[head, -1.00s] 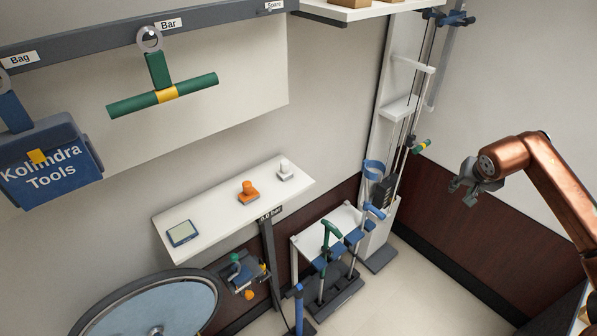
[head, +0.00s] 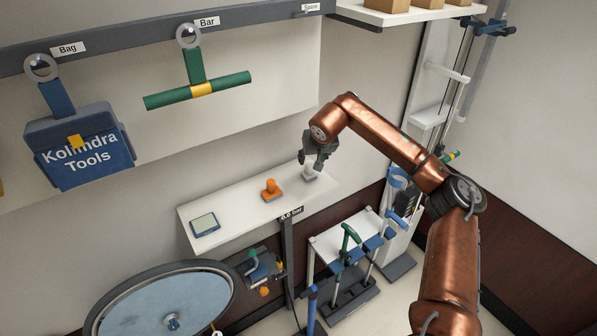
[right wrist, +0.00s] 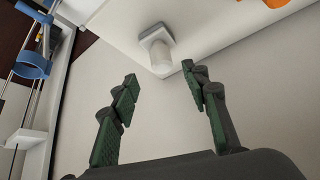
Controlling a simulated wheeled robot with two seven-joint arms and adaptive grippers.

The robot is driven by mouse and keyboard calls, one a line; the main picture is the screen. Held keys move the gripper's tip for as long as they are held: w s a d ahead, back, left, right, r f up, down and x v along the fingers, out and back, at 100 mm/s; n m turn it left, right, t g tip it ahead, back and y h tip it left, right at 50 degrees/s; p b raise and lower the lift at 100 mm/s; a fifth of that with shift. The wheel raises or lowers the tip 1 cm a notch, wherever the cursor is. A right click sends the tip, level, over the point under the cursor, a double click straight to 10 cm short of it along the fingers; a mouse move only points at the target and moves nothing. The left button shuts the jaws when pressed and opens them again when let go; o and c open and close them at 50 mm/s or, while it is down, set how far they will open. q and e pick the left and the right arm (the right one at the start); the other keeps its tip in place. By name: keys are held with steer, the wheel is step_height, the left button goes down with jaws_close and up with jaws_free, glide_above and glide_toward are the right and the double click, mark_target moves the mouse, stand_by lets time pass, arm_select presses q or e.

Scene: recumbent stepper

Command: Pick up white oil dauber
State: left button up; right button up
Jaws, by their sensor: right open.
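The white oil dauber (head: 309,172) stands on a grey base at the right end of the white wall shelf (head: 240,212). My right gripper (head: 312,162) is just above and in front of it in the head view and partly covers its top. In the right wrist view the dauber (right wrist: 157,50) shows beyond the fingertips. The open right gripper (right wrist: 160,82) has nothing between its fingers, and a gap separates them from the dauber. My left gripper is not in view.
A rack of blue and green handles (head: 347,245) is below right. A green bar (head: 197,91) and a blue bag (head: 84,155) hang above left.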

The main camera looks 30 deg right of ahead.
mark_target(309, 162)
steer(key=shift+w+f, duration=0.45)
steer(key=shift+f, duration=0.1)
steer(key=p+x, duration=0.2)
steer(key=x, duration=0.2)
steer(key=shift+w+f, duration=0.1)
steer(key=shift+w, duration=0.1)
steer(key=shift+w+f, duration=0.1)
steer(key=shift+f, duration=0.05)
steer(key=shift+c, duration=0.8)
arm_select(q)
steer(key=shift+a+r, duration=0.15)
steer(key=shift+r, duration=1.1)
arm_select(e)
jaws_close()
